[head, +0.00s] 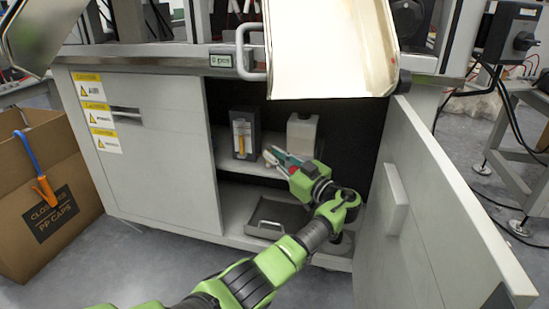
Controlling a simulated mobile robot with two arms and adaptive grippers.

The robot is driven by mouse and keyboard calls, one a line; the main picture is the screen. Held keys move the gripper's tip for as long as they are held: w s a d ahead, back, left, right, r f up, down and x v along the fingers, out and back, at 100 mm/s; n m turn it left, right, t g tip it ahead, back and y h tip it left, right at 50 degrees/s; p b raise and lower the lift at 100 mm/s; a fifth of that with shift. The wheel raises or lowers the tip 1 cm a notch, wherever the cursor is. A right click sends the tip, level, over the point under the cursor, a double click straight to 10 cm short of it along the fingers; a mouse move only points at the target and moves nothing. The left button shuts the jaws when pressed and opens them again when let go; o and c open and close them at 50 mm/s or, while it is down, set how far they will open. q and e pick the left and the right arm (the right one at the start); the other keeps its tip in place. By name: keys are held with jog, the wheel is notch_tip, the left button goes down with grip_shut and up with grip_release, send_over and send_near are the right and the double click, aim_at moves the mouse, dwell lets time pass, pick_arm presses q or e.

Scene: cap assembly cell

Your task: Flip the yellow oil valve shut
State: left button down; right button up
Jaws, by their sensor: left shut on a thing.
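My left gripper (273,157) reaches into the open cabinet at shelf height, its fingertips just right of a dark box (246,140). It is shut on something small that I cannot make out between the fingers. The dark box stands on the shelf and has an upright yellow-orange part (241,136) on its front. I cannot tell whether this part belongs to the valve. No yellow oil valve handle shows clearly; the gripper may hide it. My right gripper is not in view.
A pale canister (302,134) stands on the shelf behind my gripper. A grey tray (276,216) lies on the cabinet floor below. The cabinet door (415,220) is swung open at the right. A cardboard box (40,190) stands at the left.

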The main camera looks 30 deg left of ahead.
pick_arm(q)
jog(key=c, duration=2.3)
grip_release()
jog(key=shift+d, duration=0.1)
jog(key=shift+c, duration=0.2)
notch_tip(320, 180, up, 10)
jog(key=shift+f, duration=0.15)
